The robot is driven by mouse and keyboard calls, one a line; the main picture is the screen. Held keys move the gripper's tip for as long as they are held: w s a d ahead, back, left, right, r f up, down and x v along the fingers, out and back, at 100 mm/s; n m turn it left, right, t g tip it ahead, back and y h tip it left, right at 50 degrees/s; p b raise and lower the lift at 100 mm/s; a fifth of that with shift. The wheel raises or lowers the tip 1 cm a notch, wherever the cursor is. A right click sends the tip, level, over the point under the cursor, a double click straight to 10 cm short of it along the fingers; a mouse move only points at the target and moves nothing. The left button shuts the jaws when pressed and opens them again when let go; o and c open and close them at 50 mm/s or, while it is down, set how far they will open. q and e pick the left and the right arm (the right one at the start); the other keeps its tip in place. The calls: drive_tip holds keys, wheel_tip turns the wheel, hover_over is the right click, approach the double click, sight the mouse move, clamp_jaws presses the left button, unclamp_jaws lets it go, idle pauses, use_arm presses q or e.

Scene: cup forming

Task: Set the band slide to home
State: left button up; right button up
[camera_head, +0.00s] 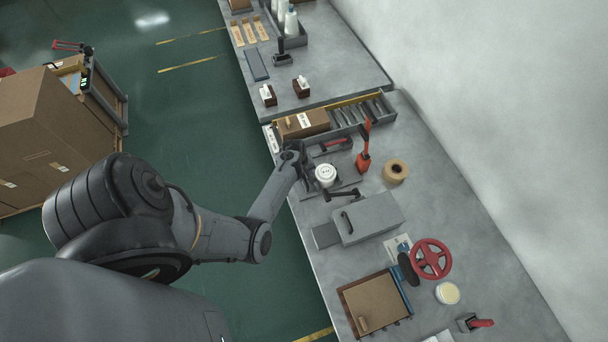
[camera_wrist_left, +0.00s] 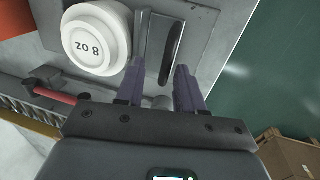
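My left gripper (camera_head: 304,161) is over the near edge of the grey forming fixture, beside the white round form marked "8 oz" (camera_head: 326,175). In the left wrist view the form (camera_wrist_left: 97,38) is left of my fingers (camera_wrist_left: 161,66). The two purple fingers are apart, with no object clearly held between them. Just beyond the fingertips a thin grey upright piece (camera_wrist_left: 142,36) stands next to a dark slot (camera_wrist_left: 172,50) in a grey plate. This may be the band slide; its setting cannot be read. My right gripper is not in view.
An orange-red lever (camera_head: 363,160) and a tan tape roll (camera_head: 396,171) stand beyond the fixture. A cardboard box (camera_head: 303,123) and roller strip (camera_head: 362,110) lie behind it. A grey housing (camera_head: 368,218) and red handwheel (camera_head: 431,259) are nearer. A red-handled clamp (camera_wrist_left: 52,92) is close to my gripper.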

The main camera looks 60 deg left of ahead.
use_arm(q)
drive_tip(key=shift+s+r, duration=0.1)
drive_tip(key=shift+r, duration=0.25)
wheel_tip(320, 180, up, 10)
drive_tip(key=s, duration=0.2)
drive_tip(key=shift+p, duration=0.35)
drive_tip(key=shift+a, duration=0.15)
